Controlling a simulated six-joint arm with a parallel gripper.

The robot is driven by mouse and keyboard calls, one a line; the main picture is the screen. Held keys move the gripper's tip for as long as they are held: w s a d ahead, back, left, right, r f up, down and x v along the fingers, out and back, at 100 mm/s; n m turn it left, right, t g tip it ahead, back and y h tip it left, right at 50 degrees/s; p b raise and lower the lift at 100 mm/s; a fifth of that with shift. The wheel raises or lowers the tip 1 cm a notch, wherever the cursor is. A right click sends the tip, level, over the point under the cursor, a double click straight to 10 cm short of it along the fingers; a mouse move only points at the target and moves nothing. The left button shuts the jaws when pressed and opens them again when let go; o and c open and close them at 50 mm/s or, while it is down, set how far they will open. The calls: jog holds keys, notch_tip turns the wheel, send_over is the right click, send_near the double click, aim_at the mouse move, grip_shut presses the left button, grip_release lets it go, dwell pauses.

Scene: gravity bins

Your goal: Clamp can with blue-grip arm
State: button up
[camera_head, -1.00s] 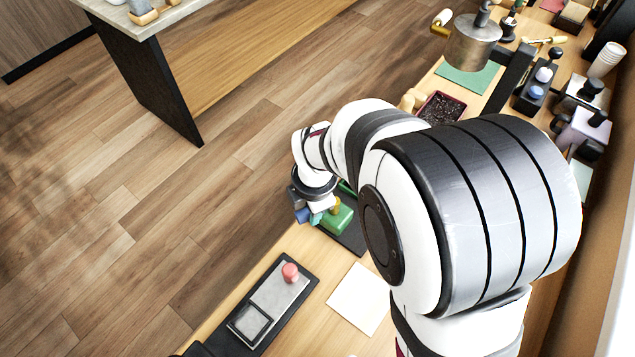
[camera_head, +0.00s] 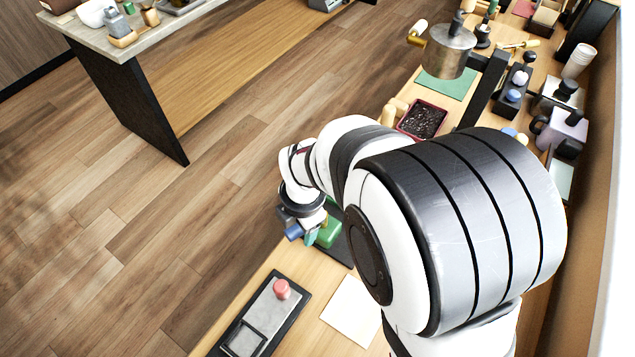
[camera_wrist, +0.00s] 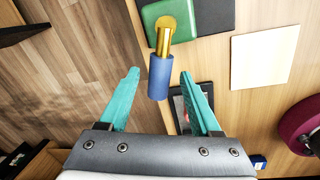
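A blue cylindrical grip (camera_wrist: 159,77) on a gold rod (camera_wrist: 165,38) shows in the wrist view; the rod reaches toward a green block (camera_wrist: 203,18). My gripper (camera_wrist: 160,73) is open, its teal fingers on either side of the blue grip with visible gaps. In the head view my gripper (camera_head: 304,236) is low beside the green block (camera_head: 328,234), with the blue grip (camera_head: 294,232) partly showing next to it. The gold rod is hidden there. I cannot pick out a can for certain.
A black base with a grey plate and pink knob (camera_head: 281,289) lies toward the front. A pale square sheet (camera_head: 352,311) is beside it. A metal vessel (camera_head: 449,50) and dark red tray (camera_head: 424,120) stand farther back. Open floor lies left of the bench.

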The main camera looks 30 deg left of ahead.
notch_tip(320, 180, up, 16)
jog(key=d, duration=0.2)
jog(key=d+m, duration=1.6)
jog(key=m, duration=0.1)
jog(key=s+d+f+m, duration=0.3)
jog(key=s+d+m, duration=0.6)
jog(key=m, duration=1.1)
jog(key=shift+d+m+g, duration=0.3)
jog(key=shift+d+g, duration=0.1)
jog(key=shift+d, duration=0.25)
